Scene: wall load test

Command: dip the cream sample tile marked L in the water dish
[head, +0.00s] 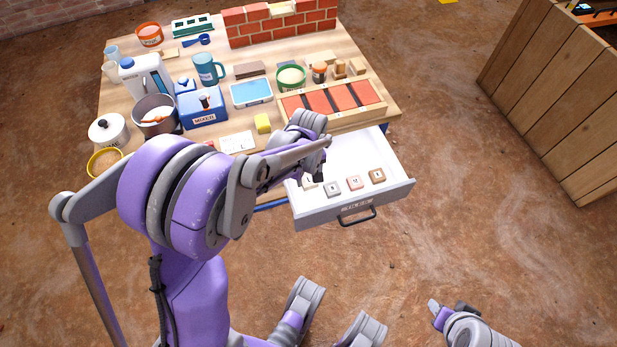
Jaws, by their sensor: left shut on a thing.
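My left gripper (313,173) reaches down into the open drawer (352,205) at the table's front. It is shut on the cream tile (309,184), which shows small and partly covered beside the fingers; I cannot read its mark. The water dish (251,93), rectangular with blue water, stands on the table behind my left arm. My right gripper (439,310) is low at the bottom right, over bare floor; its jaw opening is unclear.
A panel with red tiles (332,103) stands above the drawer. A yellow sponge (263,123), a blue mixer box (202,109) and a green-rimmed bowl (291,77) surround the dish. A brick wall piece (280,22) stands at the back. A wooden crate (550,90) is at right.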

